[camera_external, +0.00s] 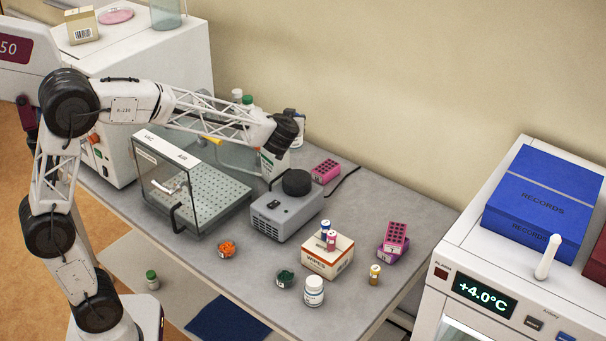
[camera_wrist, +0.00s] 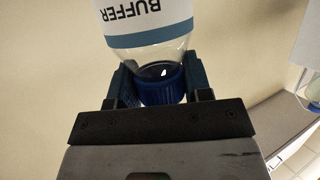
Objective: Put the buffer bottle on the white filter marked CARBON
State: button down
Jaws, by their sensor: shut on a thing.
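The buffer bottle (camera_wrist: 150,22) fills the top of the wrist view. It is clear, with a white label reading BUFFER upside down in the picture, a blue-grey band and a dark blue cap. My gripper (camera_wrist: 158,78) is shut on the cap, one finger on each side. In the external view the end of my arm is above and behind the grey device; the fingers and their grip are not clear there. I cannot make out the word CARBON. A clear enclosure has a white top strip (camera_external: 170,148) with small lettering that I cannot read surely.
The grey device with a black knob (camera_external: 297,182) stands just below my wrist. A white carton (camera_external: 325,262), pink racks (camera_external: 396,235), small dishes and a white jar (camera_external: 314,291) stand on the front bench. A clear tank (camera_external: 235,160) is behind the enclosure.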

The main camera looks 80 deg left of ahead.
jog(key=w+a+n+g, duration=0.1)
jog(key=a+n+g, duration=0.1)
jog(key=a, duration=2.7)
jog(key=shift+a+r+g+y, duration=0.25)
jog(key=shift+r+g+y, duration=0.15)
jog(key=shift+r+g, duration=0.1)
jog(key=shift+w+f, duration=0.1)
jog(key=shift+f, duration=0.05)
notch_tip(320, 180, down, 6)
jog(key=shift+f, duration=1.95)
jog(key=shift+f, duration=0.1)
